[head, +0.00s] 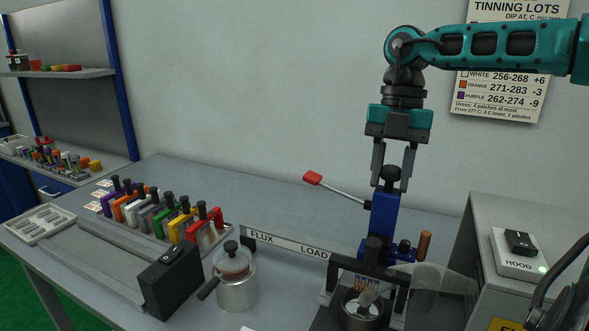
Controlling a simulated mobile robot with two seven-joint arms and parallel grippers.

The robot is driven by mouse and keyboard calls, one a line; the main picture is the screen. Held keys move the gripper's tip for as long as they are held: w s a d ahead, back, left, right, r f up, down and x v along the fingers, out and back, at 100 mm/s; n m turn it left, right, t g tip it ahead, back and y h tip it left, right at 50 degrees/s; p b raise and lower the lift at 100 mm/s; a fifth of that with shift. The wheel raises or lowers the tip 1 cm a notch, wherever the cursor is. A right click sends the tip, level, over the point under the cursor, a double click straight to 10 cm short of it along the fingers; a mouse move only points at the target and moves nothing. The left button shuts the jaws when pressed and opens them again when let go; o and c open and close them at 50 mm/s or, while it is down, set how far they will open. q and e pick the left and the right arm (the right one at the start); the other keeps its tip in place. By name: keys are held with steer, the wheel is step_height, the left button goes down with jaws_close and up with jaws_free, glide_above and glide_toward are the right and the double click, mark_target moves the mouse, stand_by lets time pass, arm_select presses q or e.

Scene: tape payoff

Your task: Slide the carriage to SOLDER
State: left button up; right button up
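The carriage (382,222) is a blue upright block with a black knob (390,176) on top, standing just right of the word LOAD on the rail (290,246). The rail's label reads FLUX and LOAD; SOLDER is not readable in this view. A lever with a red grip (312,178) reaches up left from the carriage. My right gripper (392,186) points down over the carriage with one finger on each side of the knob. Whether the fingers press on it I cannot tell. My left gripper is out of view.
A metal pot (362,310) with copper-coloured wire ends above it stands in front of the carriage. A lidded can (235,278) and black box (170,282) stand left. Coloured clamps (160,215) line the bench. A grey cabinet with a HOOD switch (520,255) is right.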

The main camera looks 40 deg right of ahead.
steer(key=o, duration=0.3)
steer(key=shift+r, duration=0.1)
step_height(320, 180, up, 7)
steer(key=p, duration=0.6)
steer(key=shift+s+a, duration=0.1)
stand_by(0.7)
